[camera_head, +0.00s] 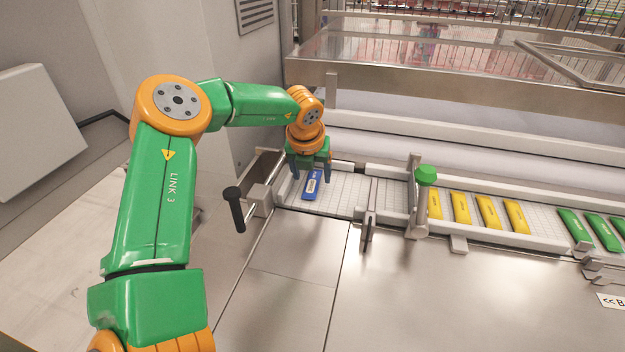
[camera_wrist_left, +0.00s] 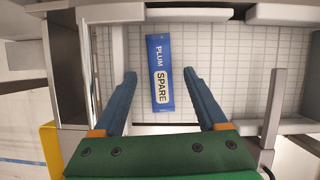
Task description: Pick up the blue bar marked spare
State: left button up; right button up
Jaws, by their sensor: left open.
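The blue bar (camera_head: 312,185) lies on the white gridded tray floor at the left end of the conveyor. In the left wrist view the blue bar (camera_wrist_left: 159,73) reads "PLUM" and "SPARE" and lies lengthwise between the finger lines. My left gripper (camera_head: 311,176) is above it, pointing down. In the left wrist view the left gripper (camera_wrist_left: 159,78) has its blue fingers spread wide, one on each side of the bar, with clear gaps to it. Nothing is held. My right gripper is not in view.
Several yellow bars (camera_head: 461,209) and green bars (camera_head: 603,232) lie further right along the track. A post with a green knob (camera_head: 426,175) and a black-handled lever (camera_head: 234,208) stand nearby. The metal table (camera_head: 440,290) in front is clear.

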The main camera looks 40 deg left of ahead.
pick_arm(q)
jog(key=shift+w+a+f, duration=0.2)
jog(key=shift+w+f, duration=0.15)
jog(key=shift+f, duration=0.25)
jog(key=shift+s, duration=0.1)
jog(key=shift+f+b, duration=0.15)
jog(key=shift+b, duration=0.35)
grip_shut()
